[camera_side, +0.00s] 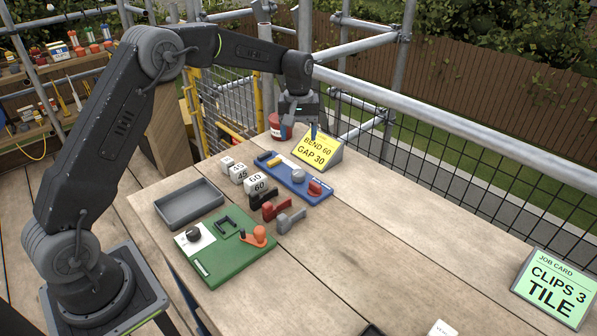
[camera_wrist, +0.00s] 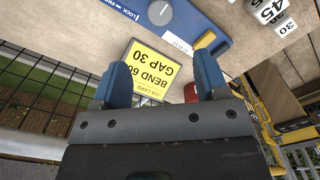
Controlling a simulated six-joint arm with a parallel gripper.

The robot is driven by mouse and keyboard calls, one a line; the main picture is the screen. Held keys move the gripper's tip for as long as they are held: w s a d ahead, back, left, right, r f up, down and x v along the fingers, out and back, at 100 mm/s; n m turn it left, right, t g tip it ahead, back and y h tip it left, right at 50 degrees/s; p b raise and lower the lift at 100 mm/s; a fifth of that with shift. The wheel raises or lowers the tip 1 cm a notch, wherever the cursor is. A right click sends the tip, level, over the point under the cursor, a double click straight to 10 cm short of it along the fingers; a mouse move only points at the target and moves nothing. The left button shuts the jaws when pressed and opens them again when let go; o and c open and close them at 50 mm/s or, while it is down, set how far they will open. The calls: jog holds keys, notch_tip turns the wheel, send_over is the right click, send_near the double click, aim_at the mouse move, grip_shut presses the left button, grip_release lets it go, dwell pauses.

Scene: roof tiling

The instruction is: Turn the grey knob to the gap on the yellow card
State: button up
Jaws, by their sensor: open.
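The grey knob (camera_side: 298,177) sits on a blue board (camera_side: 279,175), beside a red part (camera_side: 314,188) and a yellow bar (camera_side: 273,161). The knob also shows at the top of the wrist view (camera_wrist: 160,12); its exact setting is too small to read. The yellow card (camera_side: 316,150) reads "BEND 60 GAP 30" and stands tilted behind the board; it appears upside down in the wrist view (camera_wrist: 149,72). My gripper (camera_side: 298,131) is open and empty near the card, apart from the knob. Its blue fingers (camera_wrist: 160,75) are spread wide in the wrist view.
Several numbered white blocks (camera_side: 255,183) stand left of the blue board. Red (camera_side: 269,208) and grey (camera_side: 290,220) clips lie in front. A green board (camera_side: 225,262), a grey tray (camera_side: 189,204), a red can (camera_side: 276,127) and a green job card (camera_side: 553,287) are around. The table's right middle is clear.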

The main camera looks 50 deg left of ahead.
aim_at(299, 172)
notch_tip(299, 172, down, 13)
dwell(0.4)
jog(key=shift+c, duration=0.4)
jog(key=c, duration=0.8)
jog(key=shift+c, duration=0.2)
jog(key=shift+m, duration=2.9)
jog(key=o, duration=0.9)
